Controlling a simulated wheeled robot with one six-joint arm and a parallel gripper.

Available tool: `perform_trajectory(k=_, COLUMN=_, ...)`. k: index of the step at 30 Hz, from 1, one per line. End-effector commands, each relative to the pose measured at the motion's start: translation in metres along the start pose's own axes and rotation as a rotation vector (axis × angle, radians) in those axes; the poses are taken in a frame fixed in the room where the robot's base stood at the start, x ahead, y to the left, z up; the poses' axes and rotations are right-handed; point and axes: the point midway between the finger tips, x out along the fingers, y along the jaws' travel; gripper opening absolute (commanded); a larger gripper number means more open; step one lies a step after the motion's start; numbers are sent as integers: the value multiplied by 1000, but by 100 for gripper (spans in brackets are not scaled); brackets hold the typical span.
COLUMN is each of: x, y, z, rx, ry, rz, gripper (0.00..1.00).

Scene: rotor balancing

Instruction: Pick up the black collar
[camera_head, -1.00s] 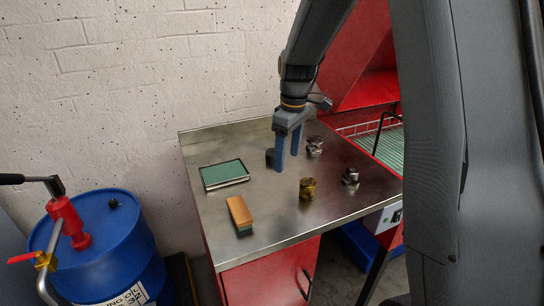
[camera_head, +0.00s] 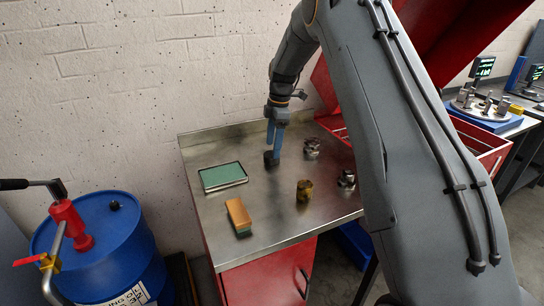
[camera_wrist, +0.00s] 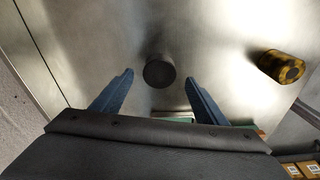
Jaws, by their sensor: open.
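The black collar (camera_head: 270,160) stands on the steel bench top toward the back, right of the green pad. In the wrist view the collar (camera_wrist: 159,71) is a dark round shape just beyond and between the fingertips. My gripper (camera_head: 275,146) is above and right beside the collar in the head view, pointing down. In the wrist view my gripper (camera_wrist: 158,76) has its two blue fingers spread, with nothing between them held. The finger tips partly overlap the collar in the head view, and I cannot tell their exact height.
A brassy collar (camera_head: 305,190) and two silvery parts (camera_head: 311,148) (camera_head: 346,180) stand to the right on the bench (camera_head: 268,239). A green pad (camera_head: 223,176) and an orange-topped block (camera_head: 239,216) lie left. The brassy collar also shows in the wrist view (camera_wrist: 281,67).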

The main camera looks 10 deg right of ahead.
Motion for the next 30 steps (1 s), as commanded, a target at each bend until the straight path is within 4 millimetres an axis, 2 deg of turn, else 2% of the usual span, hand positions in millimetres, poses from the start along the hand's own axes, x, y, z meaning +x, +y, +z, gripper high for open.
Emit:
perform_trajectory(k=7, x=27, y=0, z=-1, rx=0, ry=0, rz=0, gripper=67)
perform_trajectory(k=16, x=32, y=1, z=-1, rx=0, ry=0, rz=2, gripper=65)
perform_trajectory(k=26, x=31, y=1, z=-1, rx=1, ry=0, rz=1, gripper=9)
perform_trajectory(k=30, x=30, y=1, z=-1, rx=1, ry=0, rz=3, gripper=7)
